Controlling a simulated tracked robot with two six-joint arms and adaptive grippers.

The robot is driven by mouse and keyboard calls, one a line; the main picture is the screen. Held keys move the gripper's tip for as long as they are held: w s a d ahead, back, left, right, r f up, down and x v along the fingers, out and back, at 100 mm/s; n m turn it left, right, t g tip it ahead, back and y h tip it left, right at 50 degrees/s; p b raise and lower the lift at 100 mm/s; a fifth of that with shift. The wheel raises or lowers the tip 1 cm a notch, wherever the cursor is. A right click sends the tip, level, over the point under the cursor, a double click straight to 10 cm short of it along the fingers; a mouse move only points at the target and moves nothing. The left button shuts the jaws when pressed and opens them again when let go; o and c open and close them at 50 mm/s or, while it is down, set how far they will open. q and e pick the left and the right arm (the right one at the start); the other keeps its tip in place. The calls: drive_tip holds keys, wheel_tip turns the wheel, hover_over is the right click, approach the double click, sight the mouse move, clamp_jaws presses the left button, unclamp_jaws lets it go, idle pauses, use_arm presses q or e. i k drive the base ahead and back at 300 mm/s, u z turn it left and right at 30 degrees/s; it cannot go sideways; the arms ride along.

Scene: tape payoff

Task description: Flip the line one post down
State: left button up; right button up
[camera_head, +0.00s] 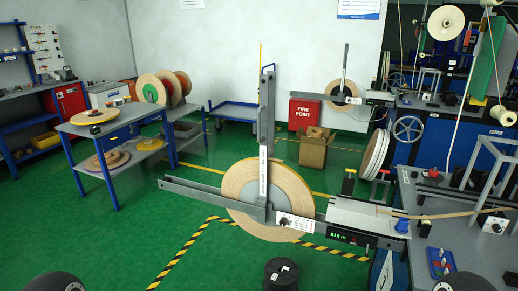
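Two tape payoffs show. The near one has an upright grey post (266,140) with a white label strip too small to read. It stands in front of a large tan tape reel (288,178). A grey horizontal arm (205,193) reaches left from the reel's middle. A far payoff has a similar upright post (345,65) above a smaller reel (341,91). I cannot read which one is line one. Neither gripper is in view; only dark rounded parts, probably of my arms, show at the bottom left and bottom right edges.
A bench (459,232) with a digital display, knobs and tape path stands at right. A black spool (281,273) is at bottom centre. A cardboard box (315,147) and red fire point box (304,113) are behind. A blue-framed table (99,121) is left. Green floor is open left of centre.

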sight(265, 113)
drive_tip(key=i, duration=0.8)
drive_tip(key=u, duration=1)
drive_tip(key=k, duration=0.85)
drive_tip(key=z, duration=0.55)
drive_tip(key=i, duration=0.35)
drive_tip(key=z, duration=0.05)
